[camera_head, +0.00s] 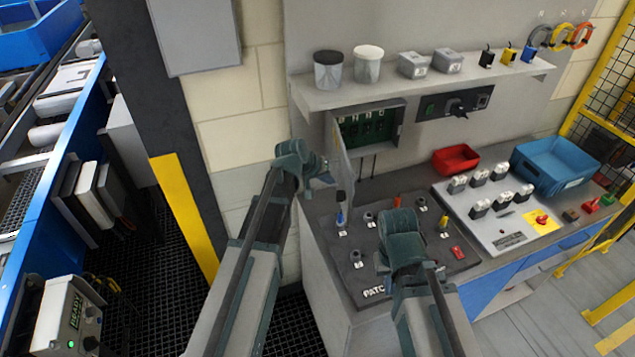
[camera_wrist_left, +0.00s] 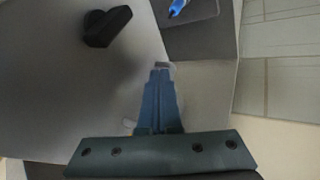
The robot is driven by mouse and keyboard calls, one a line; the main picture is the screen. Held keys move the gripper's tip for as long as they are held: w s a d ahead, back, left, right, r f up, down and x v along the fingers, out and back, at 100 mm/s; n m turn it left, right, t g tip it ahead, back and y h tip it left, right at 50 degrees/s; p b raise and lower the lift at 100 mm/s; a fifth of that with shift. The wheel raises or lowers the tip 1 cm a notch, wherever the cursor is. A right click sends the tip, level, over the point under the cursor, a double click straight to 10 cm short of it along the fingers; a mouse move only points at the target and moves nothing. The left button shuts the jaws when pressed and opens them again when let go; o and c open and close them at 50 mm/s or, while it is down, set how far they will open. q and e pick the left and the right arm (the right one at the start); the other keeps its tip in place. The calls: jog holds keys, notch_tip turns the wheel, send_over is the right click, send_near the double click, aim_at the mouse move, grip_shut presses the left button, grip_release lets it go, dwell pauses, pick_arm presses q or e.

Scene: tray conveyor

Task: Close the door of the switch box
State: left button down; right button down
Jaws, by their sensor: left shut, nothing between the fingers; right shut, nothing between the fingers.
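The switch box (camera_head: 372,124) is on the grey wall panel below the shelf. It is open, with green boards showing inside. Its grey door (camera_head: 342,150) stands swung out from the box's left side. My left gripper (camera_head: 326,179) is shut and empty, on the left, outer side of the door near its lower part. In the left wrist view the shut fingers (camera_wrist_left: 160,80) are in front of a grey panel, apparently the door (camera_wrist_left: 60,60), with a black handle (camera_wrist_left: 107,26). I cannot tell whether they touch it. My right gripper (camera_head: 384,266) is shut and empty above the patch board.
The dark patch board (camera_head: 360,282) with upright plugs lies on the counter below the box. A shelf (camera_head: 420,85) with cups and small boxes is above. A red bin (camera_head: 456,159), a blue bin (camera_head: 556,166) and a light switch panel (camera_head: 500,226) are to the right.

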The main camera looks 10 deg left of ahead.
pick_arm(q)
jog(key=shift+w+d, duration=0.25)
jog(key=shift+d, duration=0.35)
jog(key=shift+d, duration=0.1)
